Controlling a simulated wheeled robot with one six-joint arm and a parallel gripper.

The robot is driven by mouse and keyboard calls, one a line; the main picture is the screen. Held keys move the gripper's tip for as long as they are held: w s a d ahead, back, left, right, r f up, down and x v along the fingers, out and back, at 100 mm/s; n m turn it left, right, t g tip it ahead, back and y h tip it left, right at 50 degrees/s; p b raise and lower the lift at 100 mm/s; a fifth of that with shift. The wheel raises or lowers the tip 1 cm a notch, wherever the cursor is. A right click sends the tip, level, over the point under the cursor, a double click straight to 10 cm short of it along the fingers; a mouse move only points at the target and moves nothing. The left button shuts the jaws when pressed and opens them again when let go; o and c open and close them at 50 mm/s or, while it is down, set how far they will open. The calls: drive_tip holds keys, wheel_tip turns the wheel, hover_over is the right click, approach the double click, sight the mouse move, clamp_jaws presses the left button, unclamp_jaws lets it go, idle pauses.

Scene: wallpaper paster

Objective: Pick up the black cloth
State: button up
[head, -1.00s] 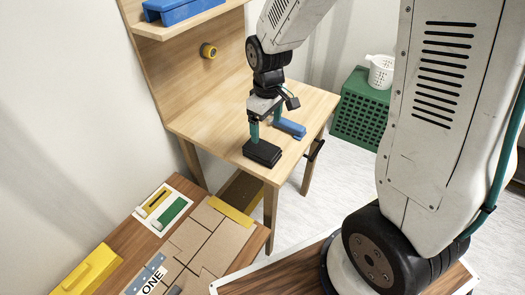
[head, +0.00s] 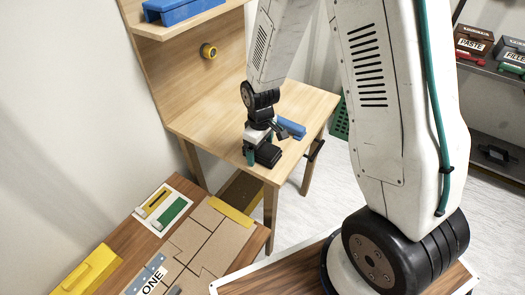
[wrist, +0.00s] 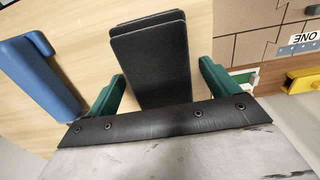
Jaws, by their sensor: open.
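The black cloth (head: 268,155) is a folded, layered dark pad lying on the wooden workbench (head: 223,120), near its front corner. In the wrist view the cloth (wrist: 150,58) extends away from between my two green fingers. My gripper (head: 258,157) is low at the cloth, pointing down. In the wrist view my gripper (wrist: 158,82) is open, with one finger on each side of the cloth and a gap visible at each. The near end of the cloth is hidden behind the gripper's dark edge.
A blue tool (head: 291,127) lies on the bench just beside the cloth; it shows at the left in the wrist view (wrist: 38,78). A lower table with cardboard pieces (head: 205,245) stands in front. The bench's left part is clear.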

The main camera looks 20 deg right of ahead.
drive_tip(key=c, duration=1.1)
drive_tip(key=shift+o, duration=0.2)
drive_tip(key=shift+r, duration=0.1)
wheel_tip(320, 180, up, 10)
drive_tip(key=o, duration=0.3)
drive_tip(key=c, duration=0.3)
